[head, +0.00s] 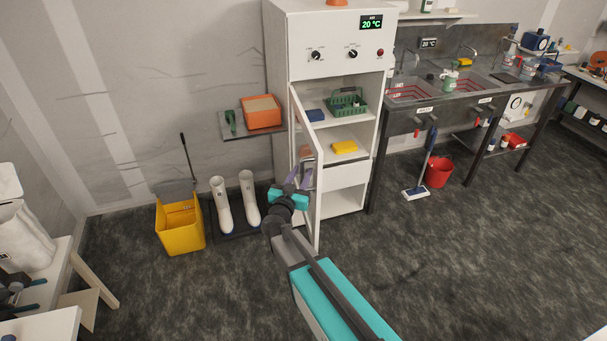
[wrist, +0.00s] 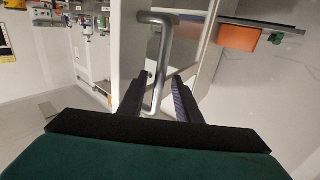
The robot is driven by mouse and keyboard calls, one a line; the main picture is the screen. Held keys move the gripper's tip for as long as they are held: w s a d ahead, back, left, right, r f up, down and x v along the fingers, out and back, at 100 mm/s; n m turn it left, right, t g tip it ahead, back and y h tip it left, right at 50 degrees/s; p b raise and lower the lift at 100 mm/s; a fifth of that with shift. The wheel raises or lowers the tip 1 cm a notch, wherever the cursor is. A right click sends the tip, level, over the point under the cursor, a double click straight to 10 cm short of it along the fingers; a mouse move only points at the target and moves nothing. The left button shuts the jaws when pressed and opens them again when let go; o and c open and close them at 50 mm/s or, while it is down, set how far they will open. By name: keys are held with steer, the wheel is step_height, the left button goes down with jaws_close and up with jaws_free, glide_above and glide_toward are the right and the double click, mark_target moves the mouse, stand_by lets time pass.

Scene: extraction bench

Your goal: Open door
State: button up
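The white cabinet (head: 308,48) stands against the back wall with a "20 °C" display on top. Its door (head: 309,215) is swung open to the left and juts out toward me, seen nearly edge-on, so the shelves show. My gripper (head: 303,178) is at the outer side of the door. In the wrist view a grey metal bar handle (wrist: 166,45) runs down between the two dark fingers of my gripper (wrist: 160,85). The fingers are apart, with gaps visible beside the bar. The handle is not clear in the head view.
Inside the cabinet are a green basket (head: 346,103), a blue box (head: 315,115) and a yellow item (head: 344,147). Left of the door stand white boots (head: 222,205) and a yellow bucket (head: 180,226). A wall shelf holds an orange box (head: 262,112). The floor in front is clear.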

steer(key=b+v, duration=0.4)
steer(key=v, duration=0.9)
steer(key=shift+w+d+f, duration=0.1)
stand_by(0.4)
